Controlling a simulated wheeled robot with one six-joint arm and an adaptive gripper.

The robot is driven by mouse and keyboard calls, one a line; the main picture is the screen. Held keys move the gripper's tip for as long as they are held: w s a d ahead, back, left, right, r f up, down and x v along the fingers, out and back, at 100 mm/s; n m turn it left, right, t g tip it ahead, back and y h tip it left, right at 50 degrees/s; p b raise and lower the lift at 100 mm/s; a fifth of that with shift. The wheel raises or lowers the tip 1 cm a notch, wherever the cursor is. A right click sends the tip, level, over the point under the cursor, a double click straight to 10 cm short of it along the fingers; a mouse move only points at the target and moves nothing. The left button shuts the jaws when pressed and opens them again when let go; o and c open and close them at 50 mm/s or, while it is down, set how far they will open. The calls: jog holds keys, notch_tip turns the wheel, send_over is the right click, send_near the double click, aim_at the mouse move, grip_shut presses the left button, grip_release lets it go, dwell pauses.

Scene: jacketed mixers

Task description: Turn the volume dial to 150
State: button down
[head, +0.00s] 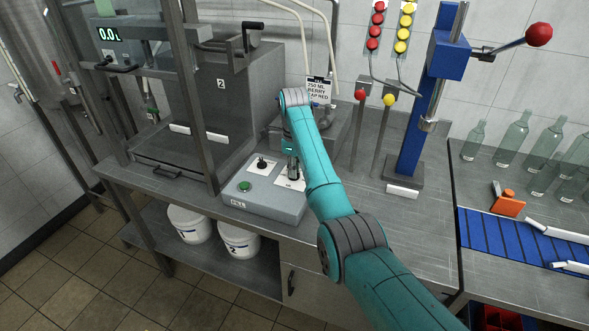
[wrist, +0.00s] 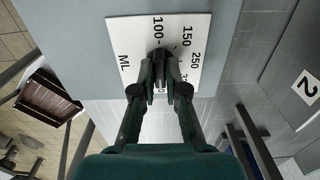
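The volume dial (wrist: 158,54) is a small dark knob on a white plate (wrist: 122,31) marked ML, with 100, 150, 250 and a partly hidden number around it. My gripper (wrist: 159,72) points at the plate, its two dark fingers close together on either side of the knob, seemingly shut on it. The fingers hide much of the knob, so I cannot tell which mark it points to. In the head view my gripper (head: 292,172) is over the white plate (head: 283,183) on the right of a grey control box (head: 262,208).
The box also carries a green button (head: 243,186) and a black selector (head: 262,163). A sign (head: 318,89) reading 250 ML BERRY, CAP RED stands behind my arm. A blue press (head: 425,110) is to the right, a grey mixer housing (head: 232,105) to the left.

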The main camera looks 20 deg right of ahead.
dwell(0.4)
jog(key=n, duration=0.3)
jog(key=shift+n, duration=0.3)
jog(key=n, duration=0.3)
jog(key=shift+n, duration=0.3)
jog(key=n, duration=1.2)
jog(key=shift+n, duration=0.4)
jog(key=n, duration=0.6)
jog(key=shift+n, duration=0.3)
jog(key=c, duration=1.2)
grip_release()
